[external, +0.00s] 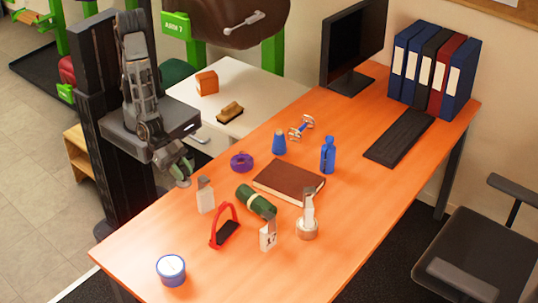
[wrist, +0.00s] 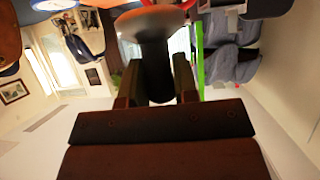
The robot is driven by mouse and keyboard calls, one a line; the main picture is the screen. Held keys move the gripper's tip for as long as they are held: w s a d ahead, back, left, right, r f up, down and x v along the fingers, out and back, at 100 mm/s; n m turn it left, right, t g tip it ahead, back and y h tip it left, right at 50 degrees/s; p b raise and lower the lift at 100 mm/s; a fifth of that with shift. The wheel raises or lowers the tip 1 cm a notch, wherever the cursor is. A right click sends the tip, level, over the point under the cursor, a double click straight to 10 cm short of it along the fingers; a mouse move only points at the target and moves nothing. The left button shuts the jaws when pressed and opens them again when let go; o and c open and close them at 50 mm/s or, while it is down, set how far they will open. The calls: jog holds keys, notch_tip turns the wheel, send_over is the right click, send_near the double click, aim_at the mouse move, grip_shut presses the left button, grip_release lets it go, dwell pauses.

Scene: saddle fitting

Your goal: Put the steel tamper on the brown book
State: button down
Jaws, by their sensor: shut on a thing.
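The brown book (external: 289,181) lies flat and closed on the orange table, its top cover clear. My gripper (external: 181,172) is above the table's left edge, to the left of the book and apart from it. In the wrist view my gripper (wrist: 156,82) is shut on the steel tamper (wrist: 152,52), a dark handle with a wide round end beyond the fingertips. In the external view the tamper (external: 184,183) is small and partly hidden by the fingers.
A white bottle (external: 205,196), green roll (external: 251,199) and purple ring (external: 242,161) stand between gripper and book. The table's right front is clear.

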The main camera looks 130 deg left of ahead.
jog(key=shift+n+y, duration=0.8)
jog(key=w+a, duration=0.1)
jog(key=a, duration=0.1)
jog(key=w+a+r, duration=0.1)
jog(key=a, duration=0.1)
jog(key=w+a+r, duration=0.1)
jog(key=a, duration=0.1)
jog(key=shift+w+r, duration=0.15)
jog(key=shift+w, duration=0.25)
jog(key=w+a+f+n+y+b, duration=0.1)
jog(key=w+a+f+n+y, duration=0.15)
jog(key=a, duration=0.85)
jog(key=s+a+r+n+g+y+b, duration=0.1)
jog(key=s+a+r+n+y, duration=0.2)
jog(key=a, duration=0.3)
jog(key=n+g+y, duration=0.1)
send_over(277, 179)
jog(key=f, duration=0.9)
jog(key=shift+s+f, duration=0.15)
jog(key=shift+s, duration=0.15)
jog(key=f, duration=0.3)
jog(key=shift+w+f, duration=0.1)
jog(key=shift+w, duration=0.2)
jog(key=shift+f, duration=0.3)
